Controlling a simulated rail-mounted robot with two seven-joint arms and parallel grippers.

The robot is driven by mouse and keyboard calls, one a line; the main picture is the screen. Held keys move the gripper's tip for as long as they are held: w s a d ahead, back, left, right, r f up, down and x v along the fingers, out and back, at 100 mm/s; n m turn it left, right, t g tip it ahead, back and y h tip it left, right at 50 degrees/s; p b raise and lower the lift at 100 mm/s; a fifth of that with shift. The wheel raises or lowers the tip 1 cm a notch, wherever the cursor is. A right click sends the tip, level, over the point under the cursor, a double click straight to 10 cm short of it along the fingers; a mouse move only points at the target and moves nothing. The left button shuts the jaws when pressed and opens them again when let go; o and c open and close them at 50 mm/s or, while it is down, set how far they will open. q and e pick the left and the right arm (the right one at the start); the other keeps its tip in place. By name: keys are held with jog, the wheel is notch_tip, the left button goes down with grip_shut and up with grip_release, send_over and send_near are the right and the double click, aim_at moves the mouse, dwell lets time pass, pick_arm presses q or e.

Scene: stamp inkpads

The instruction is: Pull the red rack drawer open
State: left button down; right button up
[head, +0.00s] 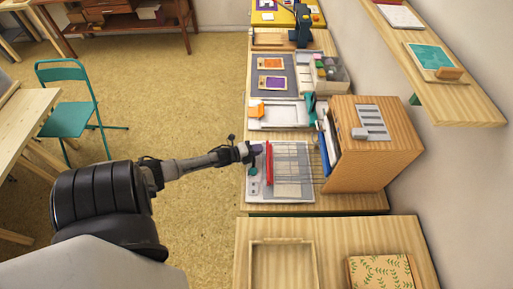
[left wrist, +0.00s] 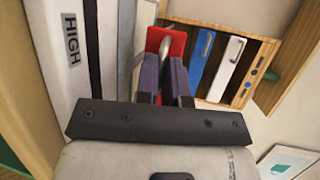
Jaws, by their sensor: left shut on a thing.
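The red rack drawer (head: 268,162) stands pulled out to the left of the wooden rack cabinet (head: 375,155), with its wire tray stretching back toward the cabinet. Its red front (left wrist: 177,46) and metal handle (left wrist: 165,46) show in the left wrist view. My left gripper (head: 253,153) is at the outer side of the red front. In the left wrist view the gripper (left wrist: 166,78) is shut on the handle, one finger on each side. A blue drawer front (left wrist: 201,58) and a white one (left wrist: 230,68) sit back in the cabinet. My right gripper is not in view.
A wall shelf (head: 455,85) overhangs the right. Open floor lies to the left.

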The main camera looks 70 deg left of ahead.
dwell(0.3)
pick_arm(q)
jog(key=c, duration=1.3)
grip_release()
jog(key=shift+o, duration=0.2)
jog(key=p+v, duration=0.1)
jog(key=v, duration=1.3)
